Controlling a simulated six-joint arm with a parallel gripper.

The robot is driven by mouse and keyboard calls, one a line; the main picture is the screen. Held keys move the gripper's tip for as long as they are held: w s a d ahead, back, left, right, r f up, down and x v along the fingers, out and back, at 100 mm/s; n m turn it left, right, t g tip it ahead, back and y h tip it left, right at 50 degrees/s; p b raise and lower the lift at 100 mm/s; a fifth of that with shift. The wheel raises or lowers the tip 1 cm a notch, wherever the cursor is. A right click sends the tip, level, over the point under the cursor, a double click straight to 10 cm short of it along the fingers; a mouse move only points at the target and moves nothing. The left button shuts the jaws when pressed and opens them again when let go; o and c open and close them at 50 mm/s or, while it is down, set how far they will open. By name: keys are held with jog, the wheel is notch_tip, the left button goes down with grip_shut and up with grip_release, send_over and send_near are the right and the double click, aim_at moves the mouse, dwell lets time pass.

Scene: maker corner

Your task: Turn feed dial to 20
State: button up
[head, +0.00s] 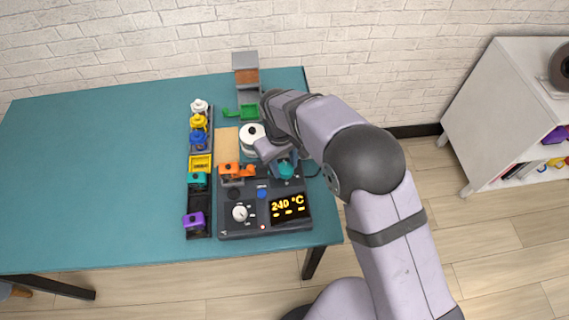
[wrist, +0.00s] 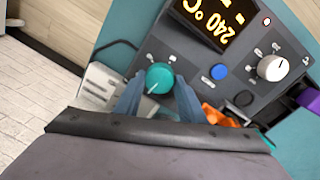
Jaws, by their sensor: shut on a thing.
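The teal dial (wrist: 160,76), which I take to be the feed dial, sits on the dark control panel (wrist: 205,65) in the wrist view. It also shows in the head view (head: 286,170), partly covered by my gripper. A white pointer line on it points to the lower left in the wrist view. Small white marks surround it, too small to read. My gripper (wrist: 157,88) has one blue-grey finger on either side of the dial and is shut on it. In the head view my gripper (head: 279,160) reaches down at the panel's far right corner.
The display (head: 290,206) reads 240 °C. A white dial (head: 240,213) and a blue button (head: 262,193) are on the panel. An orange part (head: 231,169) and a white spool (head: 252,137) stand close by.

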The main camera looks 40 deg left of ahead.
aim_at(283, 167)
jog(key=m, duration=0.5)
jog(key=shift+w+a+r, duration=0.1)
jog(key=shift+w+m+h, duration=0.1)
jog(key=shift+m+h, duration=0.2)
jog(key=shift+m, duration=2.2)
jog(key=o, duration=1)
jog(key=shift+g, duration=0.3)
jog(key=shift+o, duration=0.2)
jog(key=shift+a+r+b, duration=0.2)
jog(key=shift+r+b, duration=0.75)
jog(key=shift+r, duration=2.7)
